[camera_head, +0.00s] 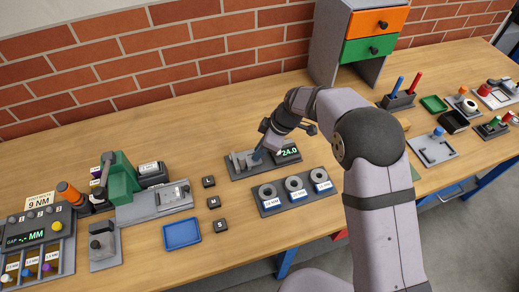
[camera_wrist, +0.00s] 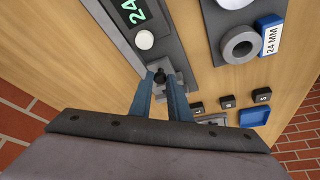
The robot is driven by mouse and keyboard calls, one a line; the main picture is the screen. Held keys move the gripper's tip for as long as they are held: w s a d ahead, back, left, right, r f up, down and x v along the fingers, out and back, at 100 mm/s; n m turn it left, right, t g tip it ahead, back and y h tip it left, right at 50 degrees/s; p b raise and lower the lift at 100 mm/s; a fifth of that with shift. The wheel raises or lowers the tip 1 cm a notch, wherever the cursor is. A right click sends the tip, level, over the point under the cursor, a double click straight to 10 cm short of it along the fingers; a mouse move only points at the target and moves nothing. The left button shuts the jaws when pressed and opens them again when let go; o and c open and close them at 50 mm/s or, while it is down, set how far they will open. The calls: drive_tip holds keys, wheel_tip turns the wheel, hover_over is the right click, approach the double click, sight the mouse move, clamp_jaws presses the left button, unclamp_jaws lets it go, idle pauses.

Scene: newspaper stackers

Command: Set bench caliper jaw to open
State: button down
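The bench caliper (camera_head: 236,172) is a grey block device on the bench. Its display (camera_head: 287,152) reads 24.0 in green; part of that display (camera_wrist: 128,10) shows in the wrist view, beside a round white button (camera_wrist: 144,40). My gripper (camera_head: 265,153) is down at the caliper, near the middle of its top. The fingers and palm hide much of the caliper jaw.
A grey rack (camera_head: 257,209) holding several rings labelled in MM lies just in front of the caliper. Black blocks marked L, M (camera_head: 214,202) and S, and a blue tray (camera_head: 181,234), lie to the left. An orange and green drawer cabinet (camera_head: 340,40) stands behind.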

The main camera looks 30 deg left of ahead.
drive_tip(key=shift+w+d+f, duration=0.1)
drive_tip(key=shift+w+d+f+b, duration=0.1)
drive_tip(key=shift+w+d+b, duration=0.35)
drive_tip(key=shift+b, duration=0.5)
drive_tip(key=shift+w+d, duration=0.25)
drive_tip(key=c, duration=1.6)
unclamp_jaws()
drive_tip(key=shift+d+r, duration=0.1)
drive_tip(key=shift+r, duration=0.1)
drive_tip(key=shift+c, duration=0.2)
drive_tip(key=shift+r, duration=0.1)
drive_tip(key=b+v, duration=0.3)
drive_tip(key=v, duration=0.4)
